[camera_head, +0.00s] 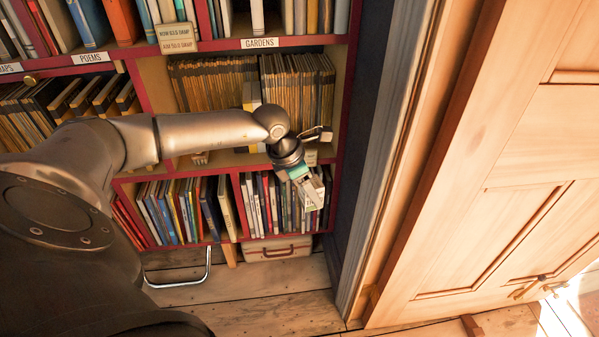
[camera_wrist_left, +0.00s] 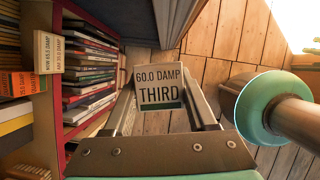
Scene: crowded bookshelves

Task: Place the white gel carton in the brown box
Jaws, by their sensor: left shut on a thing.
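My left gripper (camera_head: 314,196) is in front of the lower right shelf bay, pointing down and to the right. It is shut on a small white carton, which shows between the two fingers in the left wrist view (camera_wrist_left: 160,88). The carton's face reads "60.0 DAMP THIRD"; I cannot read the word gel on it. In the head view the fingers hide most of the carton. A tan box (camera_head: 277,248) with a reddish handle stands on the floor under the shelf; I cannot tell if it is the brown box. My right gripper is not in view.
The bookshelf (camera_head: 338,150) is full of books, with a "GARDENS" label (camera_head: 259,42) on an upper board. A wooden door (camera_head: 500,190) and its frame stand to the right. The plank floor (camera_head: 270,305) has free room in front of the shelf.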

